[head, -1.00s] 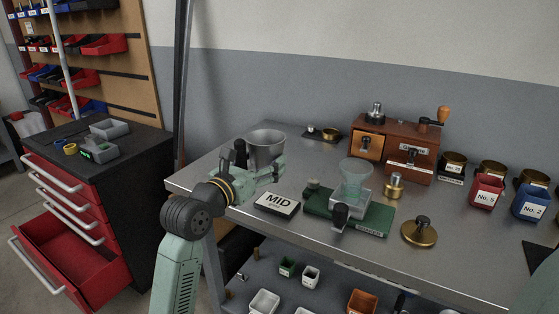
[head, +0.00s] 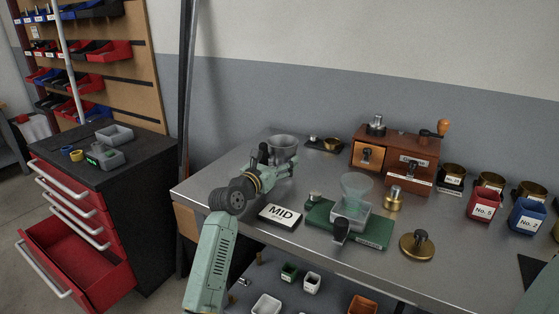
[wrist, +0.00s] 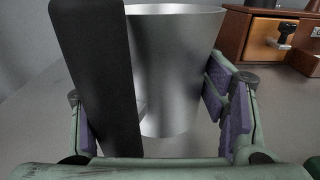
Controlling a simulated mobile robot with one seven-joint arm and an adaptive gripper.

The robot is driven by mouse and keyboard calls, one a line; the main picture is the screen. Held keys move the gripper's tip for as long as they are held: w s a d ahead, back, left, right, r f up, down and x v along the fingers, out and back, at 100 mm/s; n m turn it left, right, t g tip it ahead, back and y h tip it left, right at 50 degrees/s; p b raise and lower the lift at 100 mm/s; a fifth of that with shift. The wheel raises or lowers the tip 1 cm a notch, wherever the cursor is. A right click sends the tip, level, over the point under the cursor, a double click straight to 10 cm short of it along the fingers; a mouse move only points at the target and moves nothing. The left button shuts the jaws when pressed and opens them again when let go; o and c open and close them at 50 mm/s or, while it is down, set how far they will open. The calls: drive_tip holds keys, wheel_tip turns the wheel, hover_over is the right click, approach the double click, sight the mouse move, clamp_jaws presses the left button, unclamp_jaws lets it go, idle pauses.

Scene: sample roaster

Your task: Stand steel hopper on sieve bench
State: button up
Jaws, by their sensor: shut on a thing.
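The steel hopper (head: 285,145) is a grey, flared metal vessel at the back left of the metal bench (head: 330,262). My gripper (head: 280,168) reaches it from the front and is shut on it. In the wrist view the hopper (wrist: 174,70) looks upright between my fingers (wrist: 165,110), its wide rim at the top. A dark upright bar (wrist: 100,75) covers its left side; I cannot tell what it belongs to. The hopper's lower end is partly hidden in the head view, so I cannot tell whether it touches the bench.
A MID sign (head: 280,214) and a green scale board (head: 375,232) bearing a clear funnel (head: 356,185) stand right of my arm. A wooden grinder box (head: 395,155) and small dark dish stand (head: 323,143) are behind. A drawer cabinet (head: 100,195) stands left.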

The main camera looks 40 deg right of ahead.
drive_tip(key=shift+f, duration=0.25)
drive_tip(key=shift+f, duration=0.65)
drive_tip(key=o, duration=1.3)
drive_tip(key=shift+c, duration=0.2)
drive_tip(key=shift+f, duration=0.1)
